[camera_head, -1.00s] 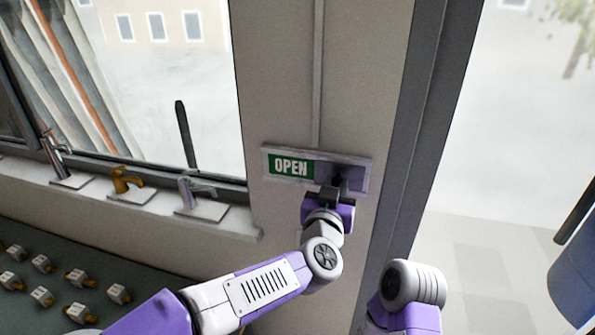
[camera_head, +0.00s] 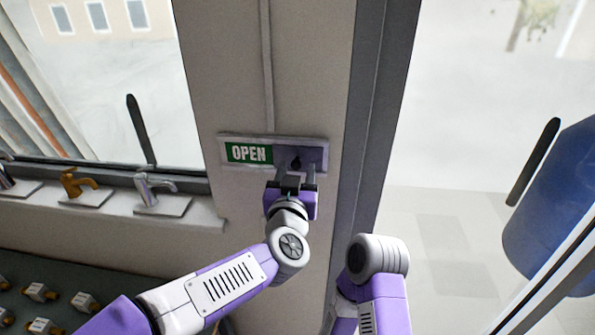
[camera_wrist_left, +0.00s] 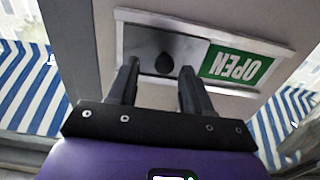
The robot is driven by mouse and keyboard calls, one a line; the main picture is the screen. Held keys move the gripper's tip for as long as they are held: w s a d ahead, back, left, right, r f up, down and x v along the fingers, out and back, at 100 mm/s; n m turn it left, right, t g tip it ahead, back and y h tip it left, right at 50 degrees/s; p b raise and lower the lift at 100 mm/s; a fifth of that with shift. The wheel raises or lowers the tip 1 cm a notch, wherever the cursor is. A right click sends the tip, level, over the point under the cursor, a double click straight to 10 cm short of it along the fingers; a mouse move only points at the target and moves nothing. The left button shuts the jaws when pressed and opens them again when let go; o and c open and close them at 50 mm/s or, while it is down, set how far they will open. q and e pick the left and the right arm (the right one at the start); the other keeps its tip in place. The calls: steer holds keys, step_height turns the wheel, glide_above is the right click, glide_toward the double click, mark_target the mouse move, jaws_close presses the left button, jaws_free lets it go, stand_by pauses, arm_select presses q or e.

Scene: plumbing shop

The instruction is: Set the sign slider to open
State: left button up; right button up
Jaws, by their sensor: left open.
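The sign (camera_head: 224,139) is a long metal frame on the wall post. Its left part shows a green panel with white OPEN letters (camera_head: 249,153), and a grey slider plate (camera_head: 318,155) covers its right part. A dark knob (camera_head: 296,162) stands on the plate. In the left wrist view the plate (camera_wrist_left: 139,44), knob (camera_wrist_left: 164,63) and OPEN panel (camera_wrist_left: 238,66) appear upside down. My left gripper (camera_head: 295,182) is open just below the knob, its fingers (camera_wrist_left: 158,80) on either side of it and apart from it. My right arm shows at the lower middle, its gripper out of frame.
A window sill at left holds several taps, including a brass one (camera_head: 78,187) and a chrome one (camera_head: 156,190). A dark bench at lower left carries several small fittings (camera_head: 40,292). A door frame (camera_head: 372,110) stands right of the sign. A blue barrel-like object (camera_head: 560,205) is at far right.

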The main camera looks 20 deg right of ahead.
arm_select(q)
steer(key=v, duration=0.6)
steer(key=shift+s+b, duration=0.25)
steer(key=shift+b, duration=0.1)
steer(key=shift+w, duration=0.1)
steer(key=w+a+f+n+g+y+b, duration=0.15)
steer(key=a+f, duration=0.35)
steer(key=f, duration=0.8)
steer(key=w+a+f+g+y+b, duration=0.1)
steer(key=w+a+f+g+b, duration=0.2)
steer(key=f, duration=1.1)
steer(key=w+a+f+n+g+y+b, duration=0.15)
steer(key=a+f, duration=0.45)
steer(key=f, duration=0.7)
steer(key=s+a+f+n+g+b, duration=0.15)
steer(key=s+a+f, duration=0.25)
steer(key=f, duration=0.4)
steer(key=s+a+f+n+g+b, duration=0.1)
steer(key=s+a+f+g, duration=0.25)
steer(key=f, duration=0.45)
steer(key=s+a+f+n+g+b, duration=0.1)
steer(key=s+a+f+g, duration=0.1)
steer(key=s+f, duration=0.4)
steer(key=s+a+f+n+g+b, duration=0.1)
steer(key=s+a+f+g, duration=0.1)
steer(key=s+f, duration=0.4)
steer(key=s, duration=0.3)
steer(key=shift+s+a+f+n+g, duration=0.15)
steer(key=shift+s+a+n+g, duration=0.05)
steer(key=shift+s+n+g, duration=0.15)
